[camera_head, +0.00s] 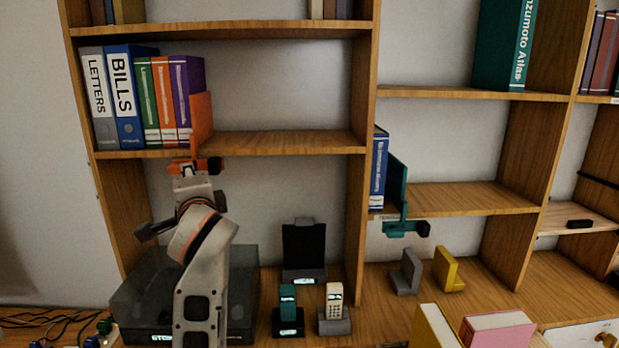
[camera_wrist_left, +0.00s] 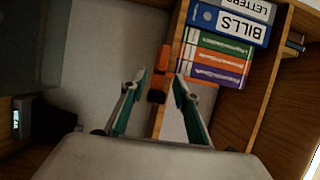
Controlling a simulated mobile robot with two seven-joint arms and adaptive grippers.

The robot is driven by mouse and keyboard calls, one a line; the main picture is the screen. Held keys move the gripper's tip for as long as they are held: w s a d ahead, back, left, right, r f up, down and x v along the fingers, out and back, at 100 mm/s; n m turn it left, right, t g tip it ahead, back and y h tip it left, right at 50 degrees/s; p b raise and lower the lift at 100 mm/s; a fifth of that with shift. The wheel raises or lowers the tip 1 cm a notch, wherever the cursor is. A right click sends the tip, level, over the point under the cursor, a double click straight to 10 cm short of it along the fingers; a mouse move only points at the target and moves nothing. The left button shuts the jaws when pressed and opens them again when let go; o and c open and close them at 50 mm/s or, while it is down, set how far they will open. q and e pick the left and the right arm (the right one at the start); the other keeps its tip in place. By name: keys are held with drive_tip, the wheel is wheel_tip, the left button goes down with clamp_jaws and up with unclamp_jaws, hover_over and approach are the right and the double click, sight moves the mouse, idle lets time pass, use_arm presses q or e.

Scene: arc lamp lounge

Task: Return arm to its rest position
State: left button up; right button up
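My left arm rises from the bottom of the head view, and its gripper (camera_head: 187,172) is at the front edge of the upper left shelf, just below the orange bookend (camera_head: 201,118). In the left wrist view the gripper's two teal-sided fingers (camera_wrist_left: 160,82) are apart. The bookend's orange clamp with its dark knob (camera_wrist_left: 156,96) shows in the gap between them; I cannot tell whether they touch it. The bookend stands upright against the purple binder (camera_head: 188,92). My right gripper is in neither view.
Several binders and books stand left of the bookend. A teal bookend (camera_head: 397,186) with a clamp holds a blue book (camera_head: 378,170) on the shelf to the right. A dark box (camera_head: 140,308), phones and small bookends stand on the lower surface. The upper shelf right of the orange bookend is clear.

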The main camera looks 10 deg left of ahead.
use_arm(q)
drive_tip(key=s+a+f+n+g+h, duration=0.15)
drive_tip(key=s+f, duration=0.35)
drive_tip(key=f, duration=0.8)
drive_tip(key=s+f+g+h, duration=0.2)
drive_tip(key=s+f, duration=0.3)
drive_tip(key=f, duration=0.8)
drive_tip(key=s+d+f+n+g+h, duration=0.15)
drive_tip(key=s+f+g, duration=0.25)
drive_tip(key=s+f, duration=1.4)
drive_tip(key=s+d+f+n+t+h, duration=0.1)
drive_tip(key=d+f+n+t+h, duration=0.2)
drive_tip(key=d+f+h, duration=0.4)
drive_tip(key=d+f, duration=0.7)
drive_tip(key=shift+s+f+n, duration=0.2)
drive_tip(key=shift+f+n, duration=0.1)
drive_tip(key=shift+f, duration=0.1)
drive_tip(key=shift+t, duration=0.25)
